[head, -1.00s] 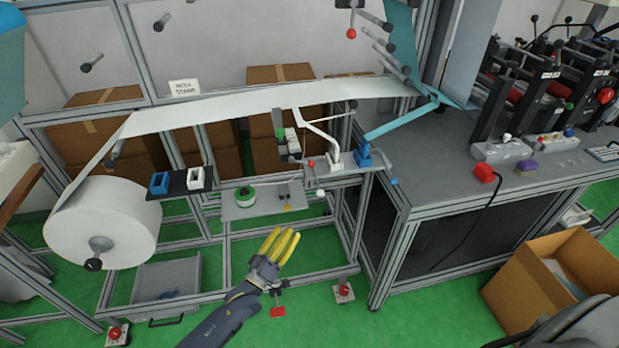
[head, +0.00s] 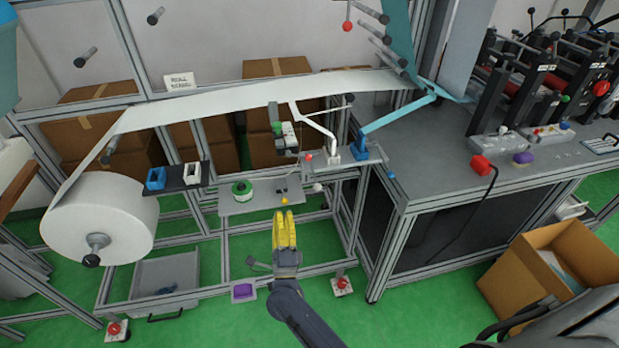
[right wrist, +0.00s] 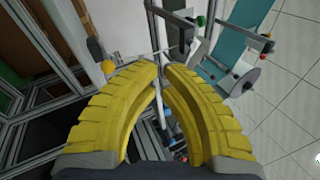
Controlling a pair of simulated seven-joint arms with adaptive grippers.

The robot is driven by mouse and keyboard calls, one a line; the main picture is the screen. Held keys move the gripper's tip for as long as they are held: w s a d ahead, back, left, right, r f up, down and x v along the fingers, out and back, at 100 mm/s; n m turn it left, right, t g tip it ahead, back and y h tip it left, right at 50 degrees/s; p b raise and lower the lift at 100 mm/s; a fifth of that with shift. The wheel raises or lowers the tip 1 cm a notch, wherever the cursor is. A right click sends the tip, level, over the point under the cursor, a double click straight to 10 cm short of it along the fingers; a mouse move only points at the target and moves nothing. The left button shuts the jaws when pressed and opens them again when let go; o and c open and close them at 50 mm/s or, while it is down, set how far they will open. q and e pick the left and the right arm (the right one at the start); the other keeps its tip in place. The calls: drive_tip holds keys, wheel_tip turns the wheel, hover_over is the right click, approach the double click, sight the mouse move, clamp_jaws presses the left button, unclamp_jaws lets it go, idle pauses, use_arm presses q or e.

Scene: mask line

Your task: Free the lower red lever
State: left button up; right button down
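A small red ball (head: 309,157) sits on the lower fitting under the white web, beside a white lever arm (head: 316,125). Another red-ended lever (head: 347,26) hangs higher up. My right gripper (head: 284,214) has yellow fingers pointing up, below and left of the lower red ball and apart from it in the picture. The right fingers (right wrist: 163,68) are nearly together, with a narrow gap and nothing held. My left gripper is not in view.
A blue lever arm (head: 400,117) stands right of the white one. A big white roll (head: 100,220) is at left, a grey bench (head: 430,190) at right.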

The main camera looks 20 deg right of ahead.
drive_tip(key=s+d+r+m+g+h, duration=0.25)
drive_tip(key=d+m+h, duration=0.3)
drive_tip(key=m, duration=0.35)
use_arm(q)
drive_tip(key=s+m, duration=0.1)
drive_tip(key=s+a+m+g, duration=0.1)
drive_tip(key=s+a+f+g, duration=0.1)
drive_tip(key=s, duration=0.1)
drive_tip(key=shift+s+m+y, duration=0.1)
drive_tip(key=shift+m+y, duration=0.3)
use_arm(e)
drive_tip(key=shift+h, duration=0.25)
drive_tip(key=x, duration=1.4)
drive_tip(key=shift+w+a+r, duration=0.1)
drive_tip(key=shift+a+r, duration=0.05)
drive_tip(key=shift+a, duration=0.15)
drive_tip(key=shift+t, duration=0.25)
